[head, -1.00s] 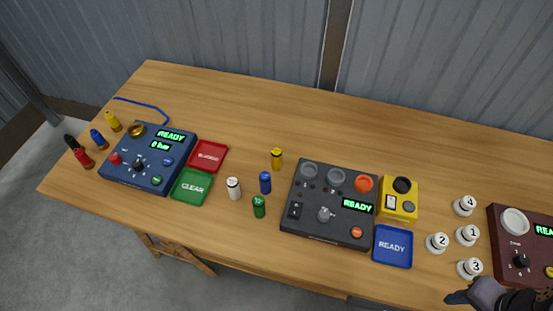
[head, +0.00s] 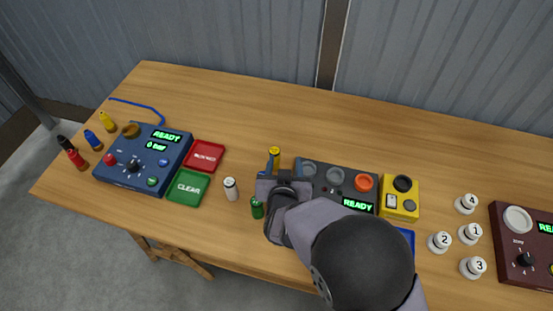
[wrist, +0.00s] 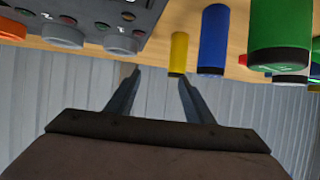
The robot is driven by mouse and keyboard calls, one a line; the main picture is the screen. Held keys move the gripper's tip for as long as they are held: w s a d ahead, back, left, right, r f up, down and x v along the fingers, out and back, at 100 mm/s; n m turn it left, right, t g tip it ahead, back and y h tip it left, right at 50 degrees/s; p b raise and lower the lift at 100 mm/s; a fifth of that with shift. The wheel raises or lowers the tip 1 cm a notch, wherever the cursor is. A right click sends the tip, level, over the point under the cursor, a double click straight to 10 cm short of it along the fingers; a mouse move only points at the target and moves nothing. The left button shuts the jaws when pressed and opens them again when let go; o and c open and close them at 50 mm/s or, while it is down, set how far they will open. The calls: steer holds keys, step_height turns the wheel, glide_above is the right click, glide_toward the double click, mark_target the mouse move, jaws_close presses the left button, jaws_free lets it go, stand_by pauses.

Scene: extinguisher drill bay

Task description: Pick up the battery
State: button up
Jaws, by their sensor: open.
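Several small upright cylinders that look like batteries stand mid-table: yellow (head: 274,152), green (head: 257,208) and white (head: 231,189), plus a blue one (wrist: 213,40) mostly hidden by my gripper in the head view. I cannot tell which is the task's battery. My gripper (head: 271,172) is open and empty, low over the table by this group. In the wrist view, the yellow cylinder (wrist: 178,50) shows beyond and close to one fingertip of my gripper (wrist: 160,76). The blue and green (wrist: 282,35) ones are to its right.
A dark grey READY panel (head: 322,187) is right of the cylinders, partly hidden by my arm. A yellow box (head: 400,207) and numbered white knobs (head: 467,203) stand farther right. Red (head: 205,156) and green trays (head: 187,187) and a blue panel (head: 125,168) lie left. The table's back is clear.

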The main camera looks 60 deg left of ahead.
mark_target(275, 150)
steer(key=shift+n+y, duration=0.3)
steer(key=shift+a+f+p, duration=0.35)
steer(key=shift+a+p, duration=0.05)
steer(key=shift+a, duration=0.55)
steer(key=shift+a+f+p, duration=0.4)
steer(key=shift+a, duration=0.5)
steer(key=shift+a+f+p, duration=0.35)
steer(key=shift+a+p, duration=0.05)
steer(key=shift+a, duration=0.55)
steer(key=shift+x, duration=0.85)
steer(key=c, duration=1.2)
